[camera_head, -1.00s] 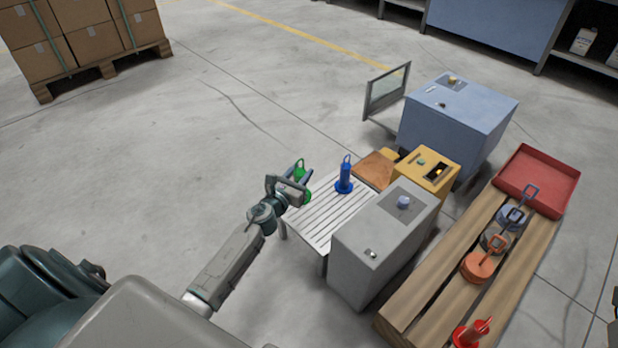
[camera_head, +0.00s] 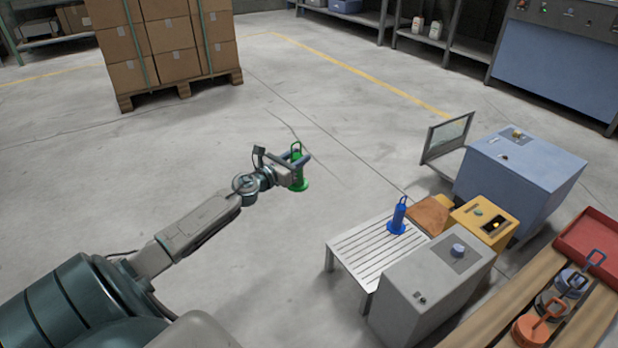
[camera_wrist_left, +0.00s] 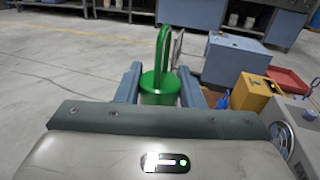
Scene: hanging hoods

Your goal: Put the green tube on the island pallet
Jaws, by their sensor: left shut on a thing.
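The green tube (camera_head: 297,172) has a flanged base and a loop handle on top. My left gripper (camera_head: 299,165) is shut on it and holds it upright over open floor, apart from the slatted table. In the left wrist view the green tube (camera_wrist_left: 160,88) stands between the two fingers of the left gripper (camera_wrist_left: 158,82), its loop pointing up. A wooden pallet (camera_head: 184,91) stacked with strapped cardboard boxes stands on the floor at the upper left. I cannot tell whether it is the island pallet. My right gripper is out of view.
A blue tube (camera_head: 398,216) stands on the slatted table (camera_head: 352,252). Grey (camera_head: 432,290), yellow (camera_head: 486,222) and blue (camera_head: 520,180) machines stand beside it. A wooden bench (camera_head: 497,318) with several tubes and a red tray (camera_head: 592,240) is at right. Floor between table and boxes is clear.

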